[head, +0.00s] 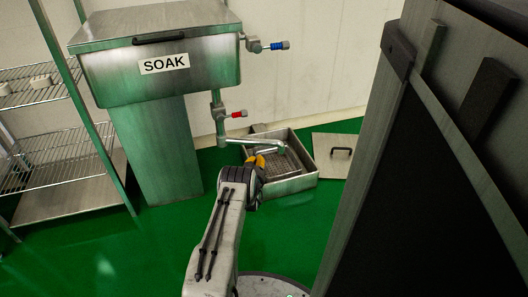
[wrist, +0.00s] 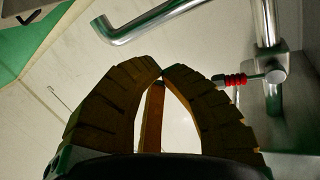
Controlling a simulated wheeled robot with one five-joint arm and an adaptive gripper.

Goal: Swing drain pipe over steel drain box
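The drain pipe (head: 250,142) comes off the valve under the SOAK tank and runs to the right. In the head view its free end overlaps the open steel drain box (head: 296,184) on the floor; I cannot tell how high it hangs above it. My gripper (head: 256,162) shows in front of the box's left side, just below the pipe. In the wrist view the fingertips of my gripper (wrist: 162,72) meet with nothing held between them. The drain pipe (wrist: 158,17) passes beyond the fingertips there, apart from them, its bent end at upper left.
The SOAK tank (head: 160,75) stands at left, with a red-handled valve (head: 237,114) below and a blue-handled one (head: 278,46) at its side. A flat lid (head: 334,156) lies right of the box. A large dark machine (head: 430,170) fills the right. Wire shelves (head: 60,150) stand far left.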

